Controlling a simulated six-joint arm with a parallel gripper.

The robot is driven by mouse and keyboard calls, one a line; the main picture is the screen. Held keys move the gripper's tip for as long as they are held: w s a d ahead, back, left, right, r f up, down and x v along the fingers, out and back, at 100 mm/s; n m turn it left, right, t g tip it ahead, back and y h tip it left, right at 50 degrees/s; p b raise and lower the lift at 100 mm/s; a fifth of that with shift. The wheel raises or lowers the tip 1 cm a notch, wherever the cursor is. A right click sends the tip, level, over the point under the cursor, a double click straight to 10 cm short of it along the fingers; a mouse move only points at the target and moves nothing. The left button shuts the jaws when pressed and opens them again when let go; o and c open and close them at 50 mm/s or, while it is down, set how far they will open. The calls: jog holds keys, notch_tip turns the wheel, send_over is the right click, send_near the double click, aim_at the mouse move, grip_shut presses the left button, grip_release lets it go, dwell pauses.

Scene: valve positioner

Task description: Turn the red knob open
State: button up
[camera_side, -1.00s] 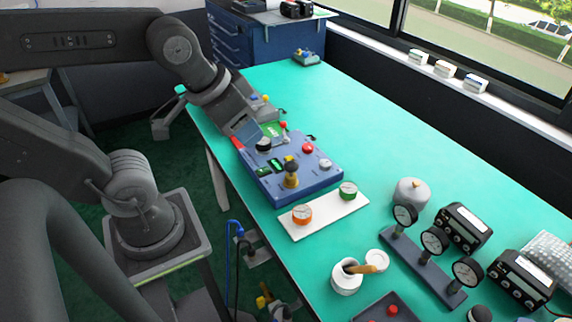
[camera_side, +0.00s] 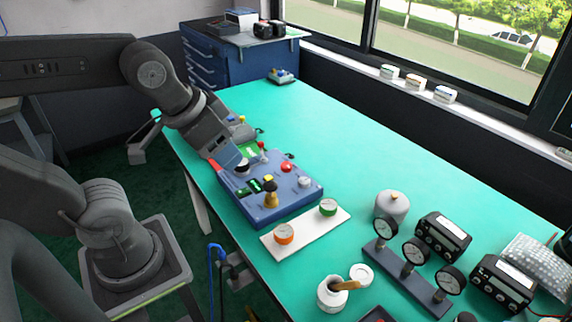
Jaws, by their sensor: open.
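A blue control box (camera_side: 300,207) stands near the left edge of the teal table. A small round red knob (camera_side: 287,167) sits on its top towards the far right corner. A larger orange-red knob with a pale face (camera_side: 284,233) sits on the white plate (camera_side: 318,236) in front of the box, beside a green knob (camera_side: 328,207). My gripper (camera_side: 228,160) is open, tilted down over the far left end of the box, near a black knob (camera_side: 242,166). It is apart from both red knobs. Its fingertips are small and partly hard to make out.
A brass-coloured knob (camera_side: 271,194) rises from the box. A white jar (camera_side: 332,293), a grey canister (camera_side: 391,206) and a gauge rack (camera_side: 408,277) stand to the right.

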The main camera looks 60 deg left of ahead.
jog(key=shift+o, duration=0.4)
jog(key=w+a+r+m+g, duration=0.1)
jog(key=w+a, duration=0.1)
jog(key=w, duration=0.4)
jog(key=shift+w+a, duration=0.2)
jog(key=shift+w, duration=0.2)
jog(key=m+g, duration=0.5)
jog(key=m, duration=0.1)
send_over(287, 164)
notch_tip(287, 164, down, 16)
jog(key=r, duration=0.1)
notch_tip(287, 164, down, 14)
jog(key=shift+s+r, duration=0.1)
jog(key=shift+r, duration=0.1)
jog(key=shift+d+n, duration=0.1)
jog(key=shift+n, duration=0.2)
jog(key=c, duration=0.9)
